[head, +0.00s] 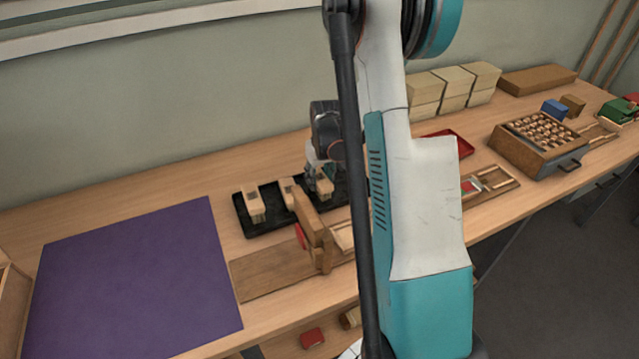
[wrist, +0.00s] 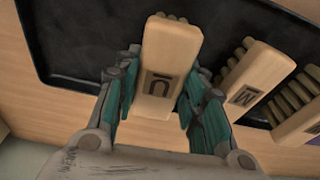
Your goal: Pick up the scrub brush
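A pale wooden scrub brush (wrist: 170,50), with a dark letter like a U or upturned n on its block, is between the teal fingers of my gripper (wrist: 162,92) in the wrist view. Both fingers press close along its sides, and it looks held. Its bristles show at the far end. In the head view, the brush (head: 325,187) is at the right part of the black tray (head: 272,222), below my gripper (head: 320,168). Whether it touches the tray is unclear. Two similar brushes stand left of it (head: 253,203).
In the wrist view, a brush marked M (wrist: 250,75) is close on the right, with another beyond it. A wooden upright (head: 315,235) stands just in front of the tray. A purple mat (head: 135,280) lies left. My arm hides the middle of the bench.

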